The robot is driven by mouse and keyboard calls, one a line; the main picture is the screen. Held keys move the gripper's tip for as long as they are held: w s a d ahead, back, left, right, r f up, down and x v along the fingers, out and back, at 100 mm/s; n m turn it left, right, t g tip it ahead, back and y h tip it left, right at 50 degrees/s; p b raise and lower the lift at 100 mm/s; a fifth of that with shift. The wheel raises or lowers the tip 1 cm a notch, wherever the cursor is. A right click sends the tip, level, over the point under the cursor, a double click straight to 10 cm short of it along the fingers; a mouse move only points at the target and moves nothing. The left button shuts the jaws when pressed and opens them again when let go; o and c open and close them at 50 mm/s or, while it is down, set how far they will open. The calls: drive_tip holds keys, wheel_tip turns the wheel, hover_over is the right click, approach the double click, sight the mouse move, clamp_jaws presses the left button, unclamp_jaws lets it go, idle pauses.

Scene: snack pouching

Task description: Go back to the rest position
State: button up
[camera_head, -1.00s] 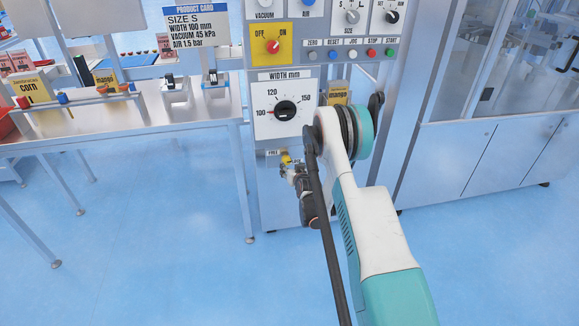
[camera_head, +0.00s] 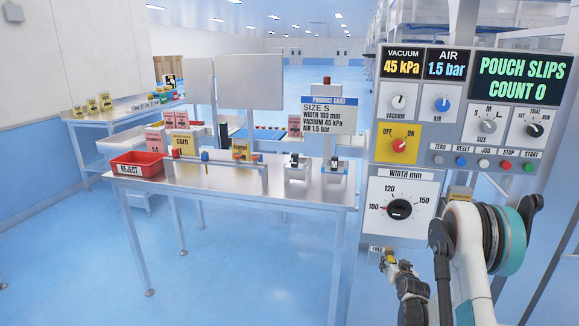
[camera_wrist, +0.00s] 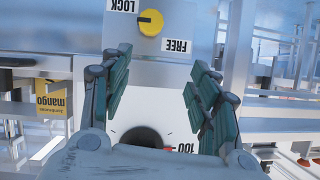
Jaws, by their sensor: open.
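My gripper (camera_head: 391,264) is low in front of the machine panel (camera_head: 408,185), beside the FREE label, with my arm reaching in from the lower right. In the wrist view my gripper (camera_wrist: 160,85) is open, its two green-padded fingers wide apart with nothing between them. The yellow lock knob (camera_wrist: 150,22) shows beyond the fingertips, between the upside-down LOCK and FREE labels, apart from the fingers. The width dial (camera_head: 399,209) reads about 100; it also shows partly hidden behind my gripper in the wrist view (camera_wrist: 141,137).
A steel table (camera_head: 290,195) stands left of the panel with a red reject bin (camera_head: 138,164), snack pouches and small fixtures. A product card (camera_head: 329,114) stands behind it. Another table (camera_head: 85,122) is farther left. The blue floor at the lower left is clear.

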drive_tip(key=s+a+r+n+g+y, duration=0.15)
drive_tip(key=a+r, duration=0.25)
drive_tip(key=r, duration=0.4)
drive_tip(key=s+a+r, duration=0.3)
drive_tip(key=a+r, duration=0.1)
drive_tip(key=r, duration=0.5)
drive_tip(key=s+a+r+g, duration=0.1)
drive_tip(key=s+a+r, duration=0.6)
drive_tip(key=s+r, duration=0.35)
drive_tip(key=s+a+n+g, duration=0.1)
drive_tip(key=s+a, duration=0.3)
drive_tip(key=s, duration=1.1)
drive_tip(key=s+a+r+n+g+y, duration=0.1)
drive_tip(key=s+a+g, duration=0.1)
drive_tip(key=s, duration=1.4)
drive_tip(key=shift+a, duration=0.85)
drive_tip(key=shift+r, duration=0.1)
